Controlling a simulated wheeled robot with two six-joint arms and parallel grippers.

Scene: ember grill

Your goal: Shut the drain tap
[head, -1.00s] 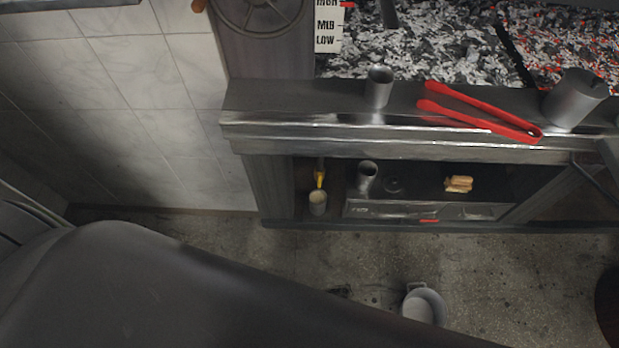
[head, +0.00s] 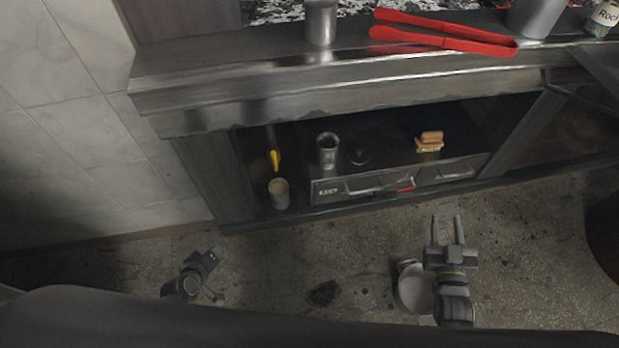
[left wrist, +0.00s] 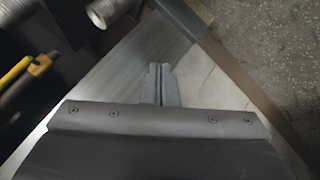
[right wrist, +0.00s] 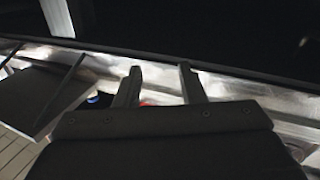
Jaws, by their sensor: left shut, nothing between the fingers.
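The drain tap's yellow handle (head: 274,159) hangs in the left end of the open bay under the grill, above a small cup (head: 279,193). In the left wrist view the yellow handle (left wrist: 28,75) is at the left edge, with the cup's rim (left wrist: 97,14) at the top. My left gripper (head: 213,254) is shut and empty, low in front of the cabinet and apart from the tap. Its closed fingers (left wrist: 160,76) show in the left wrist view. My right gripper (head: 446,222) is open and empty, in front of the drawers.
A metal cup (head: 327,151) and a tan block (head: 430,142) stand on the drawer unit (head: 400,180). Red tongs (head: 445,39) lie on the ledge above. A pale bucket (head: 413,290) is on the floor by my right gripper.

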